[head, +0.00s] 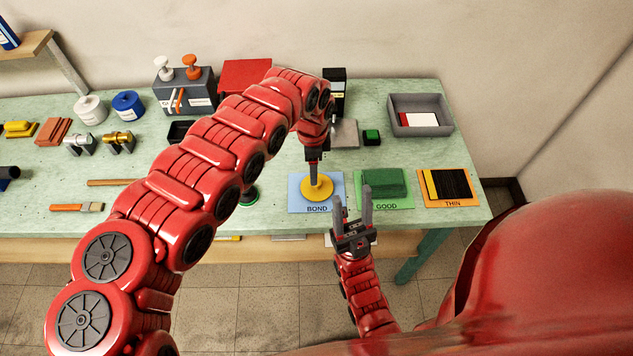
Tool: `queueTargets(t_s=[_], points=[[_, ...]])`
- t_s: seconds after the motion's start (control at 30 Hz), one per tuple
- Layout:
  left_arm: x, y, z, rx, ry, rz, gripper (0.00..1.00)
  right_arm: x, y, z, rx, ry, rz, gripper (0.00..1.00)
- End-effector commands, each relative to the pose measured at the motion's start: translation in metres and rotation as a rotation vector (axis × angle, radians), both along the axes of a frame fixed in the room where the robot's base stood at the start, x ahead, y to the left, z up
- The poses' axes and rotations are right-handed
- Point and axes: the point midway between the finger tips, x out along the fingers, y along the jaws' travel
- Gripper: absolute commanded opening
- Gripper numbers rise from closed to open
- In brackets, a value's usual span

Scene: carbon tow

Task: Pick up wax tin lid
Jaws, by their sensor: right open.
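A yellow round disc (322,192) lies on the blue card marked BOND (299,205); I cannot tell for sure whether it is the wax tin lid. My left gripper (314,180) points straight down over the disc, its tips at or just above the disc's middle. Its fingers are seen edge-on, so their gap does not show. A small green round thing (250,196) sits left of the card, partly hidden by my left arm.
The cards marked GOOD (385,203) and THIN (447,203) lie to the right, with a green block and a black strip bundle. A grey tray (445,130) stands at the back right. My left arm hides much of the table's middle.

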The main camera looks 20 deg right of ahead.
Motion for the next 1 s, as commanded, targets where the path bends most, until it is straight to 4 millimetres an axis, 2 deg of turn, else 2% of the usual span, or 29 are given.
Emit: queueTargets(t_s=[0.27,0.6,0.77,0.97,1.0], points=[[-0.002,-0.004,-0.017,0.000,0.002,-0.003,0.62,0.000,0.000,0.008,0.000,0.000,0.000,0.50],[-0.001,-0.012,-0.056,0.000,0.003,-0.002,0.62,0.000,0.000,0.017,0.000,0.000,0.000,0.50],[0.000,-0.011,-0.064,0.001,0.000,0.000,0.62,0.000,0.000,0.017,0.000,0.000,0.000,0.50],[0.000,-0.011,-0.064,0.001,0.000,-0.001,0.62,0.000,0.000,0.017,0.000,0.000,0.000,0.50],[0.000,-0.011,-0.064,0.001,0.000,0.000,0.59,0.000,0.000,0.017,0.000,0.000,0.000,0.50]])
